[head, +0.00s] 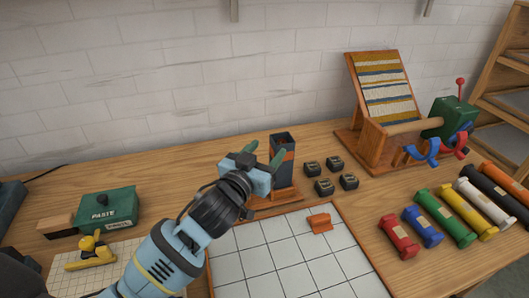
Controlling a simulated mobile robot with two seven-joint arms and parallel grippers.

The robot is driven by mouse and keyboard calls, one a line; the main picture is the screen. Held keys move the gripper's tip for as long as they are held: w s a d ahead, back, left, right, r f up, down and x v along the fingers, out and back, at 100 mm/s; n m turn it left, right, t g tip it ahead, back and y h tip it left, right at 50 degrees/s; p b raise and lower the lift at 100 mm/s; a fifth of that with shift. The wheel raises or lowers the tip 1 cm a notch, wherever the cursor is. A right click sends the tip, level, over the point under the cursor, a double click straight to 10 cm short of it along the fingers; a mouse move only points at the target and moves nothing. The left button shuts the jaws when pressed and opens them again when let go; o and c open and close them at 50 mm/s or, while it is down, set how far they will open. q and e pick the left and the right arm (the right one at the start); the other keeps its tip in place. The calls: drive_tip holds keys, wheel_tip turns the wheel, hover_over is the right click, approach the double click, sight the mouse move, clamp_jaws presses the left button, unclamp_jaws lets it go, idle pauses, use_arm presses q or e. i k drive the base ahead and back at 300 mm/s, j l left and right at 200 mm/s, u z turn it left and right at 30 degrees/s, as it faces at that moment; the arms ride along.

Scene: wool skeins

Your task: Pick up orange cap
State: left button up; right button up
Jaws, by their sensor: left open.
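A small orange piece (319,222), which looks like the orange cap, lies on the white gridded board (254,262) near its far edge. My left gripper (264,153) is open, its green-tipped fingers apart, beyond and to the left of the orange piece. It is in front of a dark upright holder with an orange band (287,157) on an orange base. The gripper hides part of that holder and base. I cannot tell whether it touches them. Nothing shows between the fingers. My right gripper is not in view.
Several small black blocks (324,187) stand right of the holder. A wooden loom-like frame (358,145) is at the back right. Several coloured rolls (423,226) lie at the right. A green paste box (107,209) and a yellow tool (91,253) are at the left.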

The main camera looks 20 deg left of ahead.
sight(319, 223)
drive_tip(key=k+j, duration=0.15)
drive_tip(key=k, duration=0.35)
drive_tip(key=k+j, duration=0.15)
drive_tip(key=k, duration=0.35)
drive_tip(key=k+j, duration=0.15)
drive_tip(key=k, duration=0.3)
